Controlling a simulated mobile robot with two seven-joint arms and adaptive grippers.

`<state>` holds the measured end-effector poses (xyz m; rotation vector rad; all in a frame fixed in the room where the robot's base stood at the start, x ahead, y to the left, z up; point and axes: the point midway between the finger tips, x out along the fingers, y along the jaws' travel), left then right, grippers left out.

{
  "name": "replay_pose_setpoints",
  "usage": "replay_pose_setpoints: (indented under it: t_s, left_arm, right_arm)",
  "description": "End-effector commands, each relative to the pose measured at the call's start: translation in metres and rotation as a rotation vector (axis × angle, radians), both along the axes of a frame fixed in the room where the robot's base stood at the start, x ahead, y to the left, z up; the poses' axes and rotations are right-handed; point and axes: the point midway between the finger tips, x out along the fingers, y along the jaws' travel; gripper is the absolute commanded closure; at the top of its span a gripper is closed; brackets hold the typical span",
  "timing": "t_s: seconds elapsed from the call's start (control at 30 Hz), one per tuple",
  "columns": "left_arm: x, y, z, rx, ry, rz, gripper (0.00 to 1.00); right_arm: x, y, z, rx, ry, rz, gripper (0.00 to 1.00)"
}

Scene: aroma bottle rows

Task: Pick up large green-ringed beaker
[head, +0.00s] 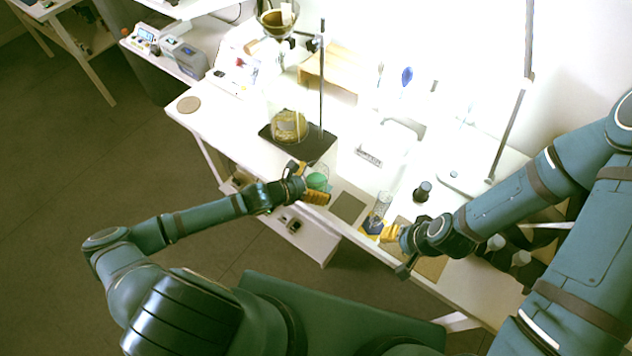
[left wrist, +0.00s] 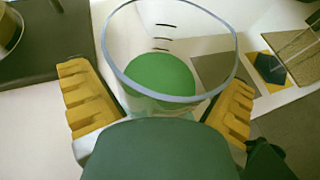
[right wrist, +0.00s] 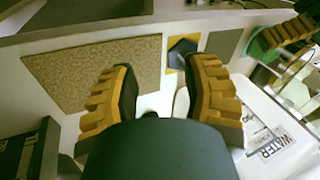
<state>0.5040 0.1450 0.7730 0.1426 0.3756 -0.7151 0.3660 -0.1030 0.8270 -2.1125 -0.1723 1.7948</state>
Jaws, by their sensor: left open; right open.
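The large beaker is clear glass with a green disc at its bottom. It stands upright in the left wrist view (left wrist: 160,75), and its green part shows in the head view (head: 317,180). My left gripper (head: 308,190) is open, with one yellow finger on each side of the beaker; I cannot tell whether either touches the glass. My right gripper (head: 388,233) is open beside a clear cylinder (head: 382,203) with a blue hexagonal base on a yellow square. The base also shows in the right wrist view (right wrist: 183,50).
A grey mat (head: 348,207) lies between the grippers. A black stand base (head: 315,150) with an amber-filled flask (head: 289,126) is behind the beaker. A white tray (head: 390,142) and a dark bottle (head: 422,191) stand farther back. The white table's front edge runs close to both grippers.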

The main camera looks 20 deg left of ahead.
Motion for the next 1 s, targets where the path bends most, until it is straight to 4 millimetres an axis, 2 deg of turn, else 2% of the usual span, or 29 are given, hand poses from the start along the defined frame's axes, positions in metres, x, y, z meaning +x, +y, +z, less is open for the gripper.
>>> replay_pose_setpoints:
  t_s: [0.17, 0.27, 0.3, 0.37, 0.4, 0.77, 0.87, 1.0]
  left_arm:
    - [0.000, 0.000, 0.000, 0.000, 0.000, 0.000, 0.00]
    - [0.000, 0.000, 0.000, 0.000, 0.000, 0.000, 0.32]
    - [0.000, 0.000, 0.000, 0.000, 0.000, 0.000, 0.46]
    - [0.000, 0.000, 0.000, 0.000, 0.000, 0.000, 0.67]
    - [0.000, 0.000, 0.000, 0.000, 0.000, 0.000, 0.74]
    - [0.000, 0.000, 0.002, 0.000, -0.001, -0.001, 0.74]
    - [0.000, 0.000, 0.011, 0.000, -0.002, -0.002, 0.74]
    - [0.000, 0.000, 0.036, 0.000, -0.004, -0.002, 0.74]
  right_arm:
    - [0.000, 0.000, 0.000, 0.000, 0.001, 0.000, 0.53]
    - [0.000, 0.000, 0.000, 0.000, 0.001, 0.000, 0.53]
    - [0.000, 0.000, 0.000, 0.000, 0.001, 0.000, 0.53]
    - [0.000, 0.000, 0.000, 0.000, 0.001, 0.000, 0.53]
    - [0.000, 0.000, 0.000, 0.000, 0.001, 0.000, 0.53]
    - [0.000, 0.000, 0.001, 0.000, 0.001, 0.000, 0.53]
    - [0.000, 0.000, 0.003, 0.000, 0.000, 0.000, 0.53]
    - [0.000, 0.000, 0.009, 0.001, -0.001, 0.000, 0.53]
